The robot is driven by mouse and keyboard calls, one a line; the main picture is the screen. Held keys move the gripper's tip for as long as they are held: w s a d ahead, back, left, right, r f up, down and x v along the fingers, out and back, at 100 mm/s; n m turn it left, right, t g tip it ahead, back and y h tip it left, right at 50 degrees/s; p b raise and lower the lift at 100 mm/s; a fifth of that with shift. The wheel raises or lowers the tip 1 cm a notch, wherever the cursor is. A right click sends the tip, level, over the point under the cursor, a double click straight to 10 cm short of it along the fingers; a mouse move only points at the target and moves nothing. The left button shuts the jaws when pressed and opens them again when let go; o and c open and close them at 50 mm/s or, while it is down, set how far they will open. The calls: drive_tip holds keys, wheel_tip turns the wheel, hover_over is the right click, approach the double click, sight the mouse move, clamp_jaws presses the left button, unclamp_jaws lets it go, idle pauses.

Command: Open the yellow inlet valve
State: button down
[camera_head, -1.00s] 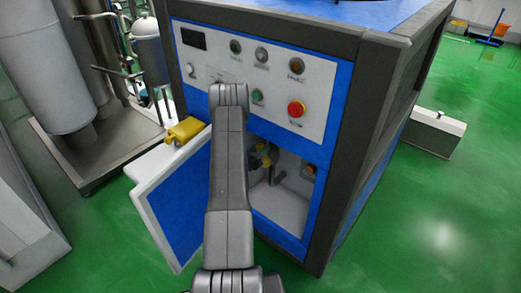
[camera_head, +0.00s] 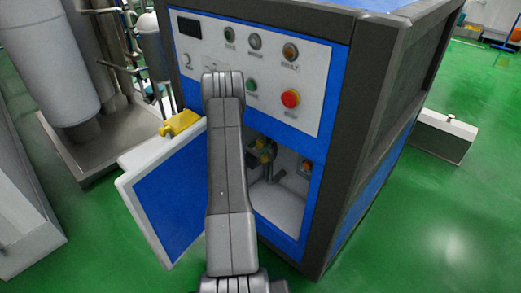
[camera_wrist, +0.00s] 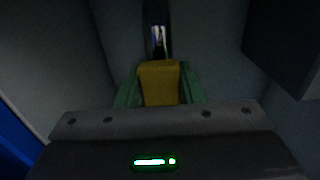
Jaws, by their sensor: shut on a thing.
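The yellow inlet valve's handle (camera_wrist: 159,84) is a yellow block in the wrist view. My gripper (camera_wrist: 160,88) has its green fingers on both sides of the block and is shut on it. In the head view, small yellow parts (camera_head: 265,154) show inside the open compartment of the blue and grey machine (camera_head: 345,120). My arm covers the left of that opening, and my gripper is largely hidden there. The valve's body and how far it is turned cannot be made out.
An orange-red part (camera_head: 306,167) sits on the compartment's right. Above is a panel with a red button (camera_head: 290,98). Steel tanks (camera_head: 60,70) stand at left.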

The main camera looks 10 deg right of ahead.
idle(0.3)
drive_tip(key=c, duration=1)
unclamp_jaws()
drive_tip(key=shift+o, duration=0.2)
drive_tip(key=shift+s, duration=0.1)
drive_tip(key=v, duration=1.3)
drive_tip(key=shift+s+a+p, duration=0.2)
drive_tip(key=shift+a+p, duration=0.1)
drive_tip(key=shift+p, duration=0.1)
drive_tip(key=x, duration=1.4)
drive_tip(key=shift+b, duration=0.35)
drive_tip(key=shift+a, duration=0.1)
